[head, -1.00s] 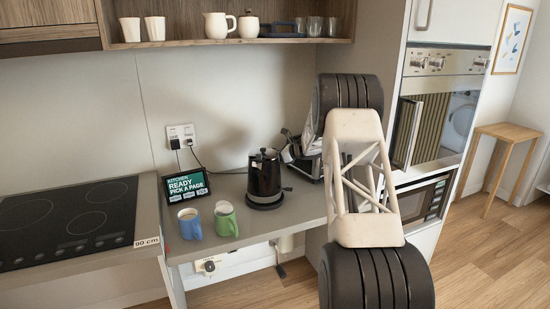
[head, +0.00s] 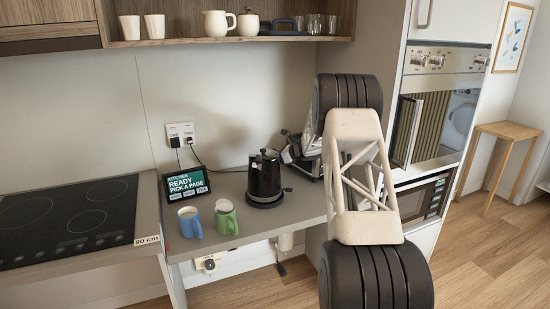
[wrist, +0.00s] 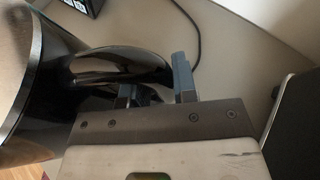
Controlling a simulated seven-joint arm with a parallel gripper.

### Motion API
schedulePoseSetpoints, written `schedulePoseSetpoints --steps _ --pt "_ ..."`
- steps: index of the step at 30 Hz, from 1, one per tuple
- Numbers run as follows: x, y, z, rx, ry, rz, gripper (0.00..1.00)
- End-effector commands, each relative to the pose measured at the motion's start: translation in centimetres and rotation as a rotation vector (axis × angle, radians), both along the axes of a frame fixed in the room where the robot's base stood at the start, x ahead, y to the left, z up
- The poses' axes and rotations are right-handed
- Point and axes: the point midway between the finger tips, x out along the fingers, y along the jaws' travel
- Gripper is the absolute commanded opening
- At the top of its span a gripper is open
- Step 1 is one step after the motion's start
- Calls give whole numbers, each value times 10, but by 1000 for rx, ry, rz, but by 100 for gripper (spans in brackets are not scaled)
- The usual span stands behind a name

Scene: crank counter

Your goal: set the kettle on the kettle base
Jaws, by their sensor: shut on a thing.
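The black kettle (head: 263,178) stands upright on the counter, over the dark round kettle base (head: 266,203). I see no clear gap between them, but cannot tell whether the kettle is fully seated. In the wrist view the kettle's dark, shiny body (wrist: 22,75) fills the left side, and its curved black handle (wrist: 125,62) reaches toward the fingers. My gripper (wrist: 155,82) is shut on the handle, with one grey finger on the body side and the other outside. In the head view my arm covers much of the area to the right of the kettle.
A blue mug (head: 190,223) and a green mug (head: 226,218) stand at the counter's front, left of the kettle. A small display (head: 187,184) stands behind them. A cord runs from the wall socket (head: 181,135). A hob (head: 70,218) lies left; a shelf (head: 230,42) hangs above.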

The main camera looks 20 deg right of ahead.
Motion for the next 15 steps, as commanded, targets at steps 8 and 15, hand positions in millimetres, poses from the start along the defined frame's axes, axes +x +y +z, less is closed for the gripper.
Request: schedulePoseSetpoints --steps 8,15 --pt "0 0 0 0 -2 -1 37" --pt "-1 0 -2 -1 1 0 37"
